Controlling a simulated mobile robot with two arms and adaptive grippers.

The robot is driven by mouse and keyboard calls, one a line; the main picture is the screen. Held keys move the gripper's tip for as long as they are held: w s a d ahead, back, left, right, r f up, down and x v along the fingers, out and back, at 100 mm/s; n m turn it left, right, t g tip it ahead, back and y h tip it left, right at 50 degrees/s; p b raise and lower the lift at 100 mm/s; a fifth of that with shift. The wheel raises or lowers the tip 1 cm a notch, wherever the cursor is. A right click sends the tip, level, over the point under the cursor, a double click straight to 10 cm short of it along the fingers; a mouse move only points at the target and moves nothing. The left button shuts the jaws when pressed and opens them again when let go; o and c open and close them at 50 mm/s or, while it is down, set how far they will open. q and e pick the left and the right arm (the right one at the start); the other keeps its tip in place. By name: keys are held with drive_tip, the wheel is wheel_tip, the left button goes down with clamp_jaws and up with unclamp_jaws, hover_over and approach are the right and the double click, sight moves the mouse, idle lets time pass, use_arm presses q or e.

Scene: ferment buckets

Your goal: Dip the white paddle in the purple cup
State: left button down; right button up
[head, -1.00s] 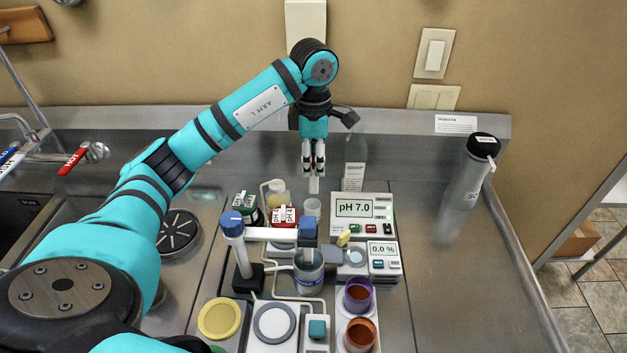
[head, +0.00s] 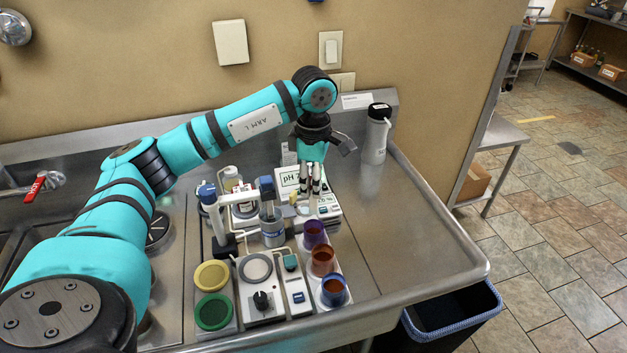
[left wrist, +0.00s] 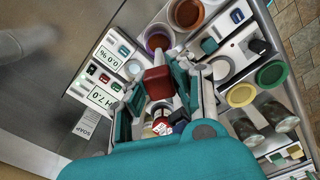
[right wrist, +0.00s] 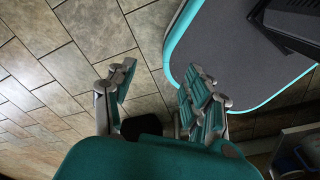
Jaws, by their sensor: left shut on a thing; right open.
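The purple cup (head: 314,232) stands at the back of a row of three cups on a white rack, with dark reddish content. It also shows in the left wrist view (left wrist: 158,40), just beyond my fingertips. My left gripper (head: 311,190) points down above the meters, a little behind the purple cup. It is shut on the paddle, whose red block-like grip (left wrist: 158,82) shows between the fingers; a short pale part points toward the cup. The paddle's tip is hard to make out, and I see no clear contact with the cup. My right gripper (right wrist: 160,78) is open and empty above the floor.
An orange-brown cup (head: 322,260) and a blue cup (head: 334,289) stand in front of the purple one. A pH meter (head: 288,178) is behind. A stirrer with a beaker (head: 273,232) stands left. The steel counter (head: 410,235) is bare to the right.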

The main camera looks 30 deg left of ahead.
sight(313, 212)
use_arm(q)
drive_tip(key=shift+w+a+f, duration=0.1)
drive_tip(key=shift+w+f, duration=0.1)
drive_tip(key=shift+f, duration=0.35)
drive_tip(key=shift+f+b, duration=0.4)
drive_tip(key=shift+b, duration=0.05)
drive_tip(key=shift+f+b, duration=0.45)
drive_tip(key=shift+f, duration=0.25)
wheel_tip(313, 212, down, 2)
drive_tip(key=shift+s+f+b, duration=0.1)
drive_tip(key=shift+f+b, duration=0.15)
drive_tip(key=shift+b, duration=0.7)
wheel_tip(313, 212, down, 4)
drive_tip(key=b, duration=0.2)
drive_tip(key=shift+r+b, duration=0.25)
drive_tip(key=shift+b, duration=0.05)
drive_tip(key=shift+f+b, duration=0.5)
drive_tip(key=shift+f, duration=0.15)
use_arm(e)
wheel_tip(313, 212, down, 7)
drive_tip(key=w, duration=0.1)
drive_tip(key=shift+w+a+f, duration=0.15)
drive_tip(key=shift+a, duration=0.25)
drive_tip(key=shift+a, duration=0.25)
use_arm(q)
drive_tip(key=shift+r, duration=0.1)
